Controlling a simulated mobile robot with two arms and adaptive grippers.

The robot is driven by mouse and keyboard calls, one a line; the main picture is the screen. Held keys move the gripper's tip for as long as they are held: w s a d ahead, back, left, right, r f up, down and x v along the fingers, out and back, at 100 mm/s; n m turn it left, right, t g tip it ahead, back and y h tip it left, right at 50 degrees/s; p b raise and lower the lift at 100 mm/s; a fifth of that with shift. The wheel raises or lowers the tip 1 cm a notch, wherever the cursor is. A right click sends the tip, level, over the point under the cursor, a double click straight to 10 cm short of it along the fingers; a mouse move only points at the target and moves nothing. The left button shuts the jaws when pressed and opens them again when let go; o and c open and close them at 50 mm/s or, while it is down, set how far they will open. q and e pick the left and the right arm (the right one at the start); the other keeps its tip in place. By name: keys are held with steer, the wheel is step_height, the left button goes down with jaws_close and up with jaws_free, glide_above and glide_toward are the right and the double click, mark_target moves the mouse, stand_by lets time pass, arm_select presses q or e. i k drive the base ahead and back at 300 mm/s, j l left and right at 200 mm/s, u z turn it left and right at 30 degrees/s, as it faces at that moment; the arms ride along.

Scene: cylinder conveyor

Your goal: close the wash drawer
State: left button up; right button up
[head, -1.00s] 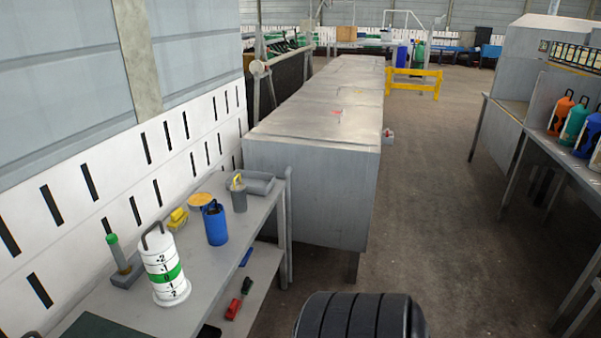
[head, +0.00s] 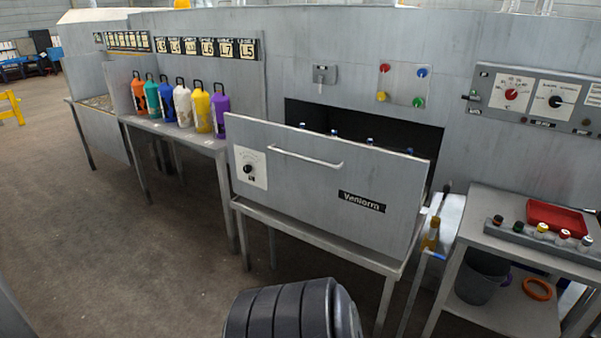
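The wash drawer (head: 320,182) is a grey metal front with a handle bar (head: 305,156), a dial plate at its left and a dark label at its lower right. It stands pulled out from a dark opening (head: 390,131) in the grey machine wall. Tops of several blue-capped items show behind its upper edge. The drawer sits above a grey metal stand. A dark ribbed part of my own body shows at the bottom centre, apart from the drawer. Neither of my grippers is in view.
Several coloured bottles (head: 184,103) stand on a bench left of the drawer. A grey table (head: 487,232) with a red tray (head: 556,219) stands at the right, a bucket (head: 481,277) on its lower shelf. Control panels are on the wall. Floor (head: 130,240) at the left is clear.

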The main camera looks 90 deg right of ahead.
mark_target(374, 198)
steer(key=z, duration=2.8)
steer(key=i+j, duration=0.05)
